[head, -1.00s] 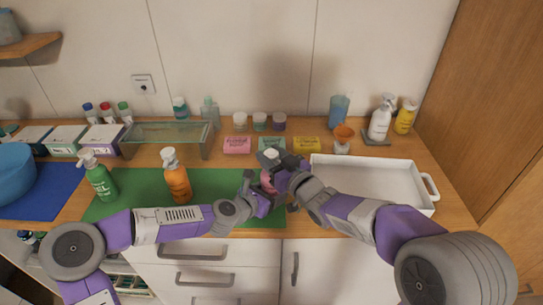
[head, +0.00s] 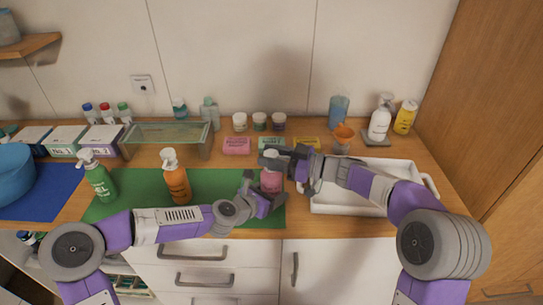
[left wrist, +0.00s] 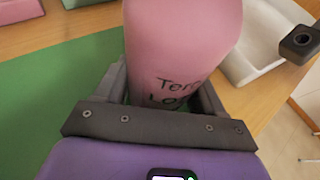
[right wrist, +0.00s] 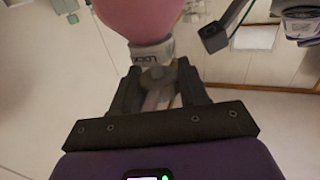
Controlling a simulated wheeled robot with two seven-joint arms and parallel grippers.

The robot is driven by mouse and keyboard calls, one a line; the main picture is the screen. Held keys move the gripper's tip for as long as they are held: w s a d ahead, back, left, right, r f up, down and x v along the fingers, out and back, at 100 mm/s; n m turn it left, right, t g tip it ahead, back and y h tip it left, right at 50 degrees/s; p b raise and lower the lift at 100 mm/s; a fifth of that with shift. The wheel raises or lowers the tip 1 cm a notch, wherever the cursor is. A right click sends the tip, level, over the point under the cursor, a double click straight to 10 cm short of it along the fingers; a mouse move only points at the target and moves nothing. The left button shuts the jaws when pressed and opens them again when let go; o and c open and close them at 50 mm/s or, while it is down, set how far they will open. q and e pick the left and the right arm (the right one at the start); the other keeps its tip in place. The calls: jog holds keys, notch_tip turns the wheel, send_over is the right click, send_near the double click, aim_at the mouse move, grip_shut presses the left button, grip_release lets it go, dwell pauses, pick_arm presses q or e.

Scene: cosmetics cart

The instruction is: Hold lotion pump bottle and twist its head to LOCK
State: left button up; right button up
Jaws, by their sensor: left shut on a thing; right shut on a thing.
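The pink lotion pump bottle (head: 271,182) stands upright at the right end of the green mat (head: 226,182). My left gripper (head: 262,201) is shut around its lower body. In the left wrist view the pink body (left wrist: 183,45) fills the space between the fingers, with partly hidden dark lettering. My right gripper (head: 282,160) is shut on the pump head from the right. In the right wrist view the pale pump head (right wrist: 157,88) sits between the fingers, below a whitish collar (right wrist: 152,52) with dark lettering that looks like LOCK. The nozzle is mostly hidden.
An orange pump bottle (head: 176,183) and a green one (head: 99,180) stand left on the mat. A white tray (head: 345,208) lies close on the right, under my right arm.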

dwell(0.5)
pick_arm(q)
jog(key=shift+s+d, duration=0.1)
pick_arm(e)
jog(key=o, duration=1)
jog(key=shift+d, duration=0.5)
jog(key=v, duration=1.1)
jog(key=shift+g, duration=0.3)
jog(key=shift+s+r, duration=0.1)
pick_arm(q)
jog(key=o, duration=1.3)
jog(key=shift+o, duration=0.2)
pick_arm(e)
jog(key=shift+a, duration=0.1)
